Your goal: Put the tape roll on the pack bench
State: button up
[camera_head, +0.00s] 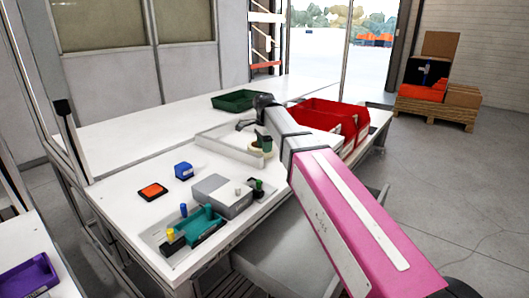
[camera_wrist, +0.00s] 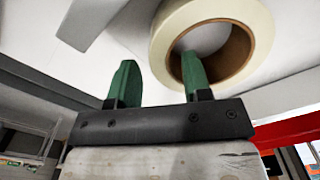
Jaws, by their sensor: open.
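The tape roll (camera_head: 257,153) is cream with a brown core and lies on the white bench (camera_head: 135,190), near its right side. In the wrist view the tape roll (camera_wrist: 174,28) is large at the top. My gripper (camera_head: 262,143) is over the roll, partly hiding it in the head view. In the wrist view my gripper (camera_wrist: 157,74) has its two green fingers apart. The right finger overlaps the roll's hole and the left finger is outside the ring. I cannot tell how deep the finger reaches. No sign marks which surface is the pack bench.
A white angled divider (camera_head: 215,143) stands left of the roll. A grey box (camera_head: 222,194), teal fixture (camera_head: 192,228), blue item (camera_head: 183,171) and orange pad (camera_head: 152,191) are on the bench. Red bins (camera_head: 325,118) stand at right, a green tray (camera_head: 232,100) behind. A purple tray (camera_head: 27,281) is lower left.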

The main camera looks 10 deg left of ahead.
notch_tip(320, 180, up, 9)
dwell(0.4)
